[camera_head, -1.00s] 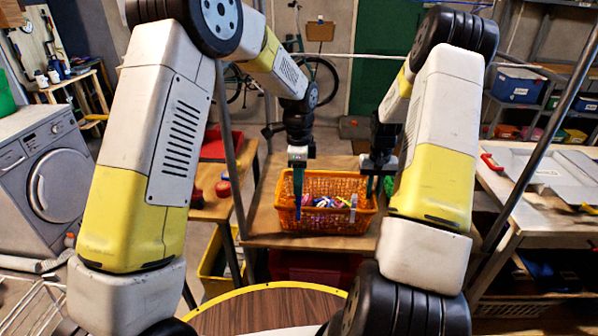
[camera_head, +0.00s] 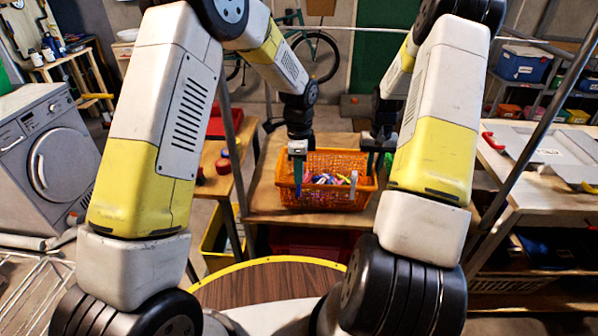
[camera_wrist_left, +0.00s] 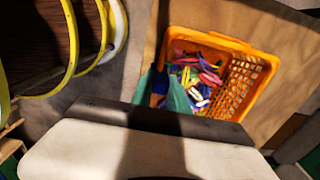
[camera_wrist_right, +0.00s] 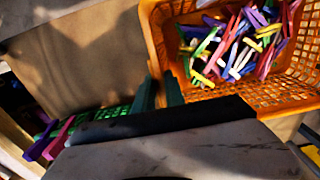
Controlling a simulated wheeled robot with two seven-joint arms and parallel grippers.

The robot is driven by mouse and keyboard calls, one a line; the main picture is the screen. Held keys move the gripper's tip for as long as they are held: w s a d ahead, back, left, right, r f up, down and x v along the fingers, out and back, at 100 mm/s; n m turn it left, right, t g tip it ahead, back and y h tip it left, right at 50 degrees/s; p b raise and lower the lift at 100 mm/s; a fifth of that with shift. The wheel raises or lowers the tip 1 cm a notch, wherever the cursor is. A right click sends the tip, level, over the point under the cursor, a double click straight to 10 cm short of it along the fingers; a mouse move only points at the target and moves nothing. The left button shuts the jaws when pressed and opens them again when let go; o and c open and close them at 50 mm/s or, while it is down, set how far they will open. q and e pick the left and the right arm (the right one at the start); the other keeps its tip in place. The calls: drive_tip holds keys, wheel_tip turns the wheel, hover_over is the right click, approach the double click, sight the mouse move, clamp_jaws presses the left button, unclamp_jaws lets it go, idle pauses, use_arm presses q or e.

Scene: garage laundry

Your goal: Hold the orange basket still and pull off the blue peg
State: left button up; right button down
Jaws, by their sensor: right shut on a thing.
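The orange basket (camera_head: 325,198) stands on a wooden table and holds many coloured pegs. It also shows in the left wrist view (camera_wrist_left: 262,62) and the right wrist view (camera_wrist_right: 285,92). My left gripper (camera_head: 298,188) is at the basket's near left side. In the left wrist view its fingers (camera_wrist_left: 163,90) are apart, with a dark blue piece, apparently the blue peg (camera_wrist_left: 160,86), between them at the rim. The contact is hidden. My right gripper (camera_wrist_right: 160,92) is shut on the rim at the basket's right side. A pale peg (camera_head: 354,181) is on the front rim.
A side table (camera_head: 212,180) with red items stands left of the basket. A white-topped bench (camera_head: 535,185) is at the right. Bare wood lies before the basket.

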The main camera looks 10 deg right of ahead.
use_arm(q)
clamp_jaws()
drive_tip(key=shift+r, duration=0.15)
drive_tip(key=shift+r, duration=4.15)
use_arm(e)
drive_tip(key=c, duration=1.3)
unclamp_jaws()
